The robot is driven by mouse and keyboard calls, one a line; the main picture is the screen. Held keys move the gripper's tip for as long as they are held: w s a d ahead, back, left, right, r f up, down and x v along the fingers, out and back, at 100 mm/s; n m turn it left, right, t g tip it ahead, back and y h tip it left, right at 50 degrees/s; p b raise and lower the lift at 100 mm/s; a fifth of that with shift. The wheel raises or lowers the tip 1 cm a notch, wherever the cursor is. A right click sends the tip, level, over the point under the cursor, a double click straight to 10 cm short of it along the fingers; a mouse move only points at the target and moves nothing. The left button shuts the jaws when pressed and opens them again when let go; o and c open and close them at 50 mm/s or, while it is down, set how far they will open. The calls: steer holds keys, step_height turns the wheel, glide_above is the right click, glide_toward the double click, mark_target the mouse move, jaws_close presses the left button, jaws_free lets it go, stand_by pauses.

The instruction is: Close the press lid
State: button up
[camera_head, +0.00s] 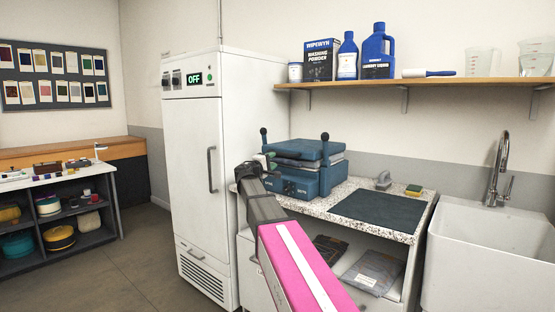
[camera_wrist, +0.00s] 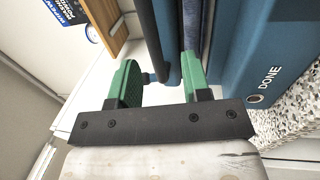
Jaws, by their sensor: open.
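The blue press (camera_head: 290,180) stands on the speckled counter beside the white cabinet. Its flat blue lid (camera_head: 302,148) lies above a layer of dark and grey-blue padding or cloth, with a narrow gap visible at the front; I cannot tell whether it is fully down. Two posts with black knobs (camera_head: 325,136) rise at its sides. My gripper (camera_head: 263,161) is at the press's left front corner. In the wrist view its green fingers (camera_wrist: 158,82) are apart, with a dark blue lid edge or bar (camera_wrist: 160,45) beyond and between them. The press front (camera_wrist: 262,62) reads "DONE".
The tall white cabinet (camera_head: 195,150) stands close on the left. A wooden shelf (camera_head: 430,82) with bottles and jugs hangs above. A dark mat (camera_head: 380,211), a sponge (camera_head: 413,190) and a small grey object (camera_head: 383,180) lie right of the press, before the sink (camera_head: 490,250).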

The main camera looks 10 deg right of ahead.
steer(key=shift+v, duration=2.2)
steer(key=s+d+f+m+g+y, duration=0.15)
steer(key=s+f, duration=0.35)
steer(key=f, duration=0.5)
steer(key=s+d+f+m+g+y, duration=0.1)
steer(key=s+f+g+y, duration=0.25)
steer(key=f, duration=0.65)
steer(key=s+d+f+m+g+y, duration=0.15)
steer(key=s+f, duration=0.35)
steer(key=f, duration=0.5)
steer(key=s+a+f+m+g+y, duration=0.1)
steer(key=s+a+f+g+y, duration=0.1)
steer(key=s+f, duration=0.7)
steer(key=s+a+f+m+g+y, duration=0.2)
steer(key=s+a+f+y, duration=0.3)
steer(key=s, duration=0.5)
step_height(320, 180, down, 4)
steer(key=shift+s+a+r+m+g+y, duration=0.1)
steer(key=shift+s+a+m+g+y, duration=0.15)
steer(key=shift+g+y, duration=0.7)
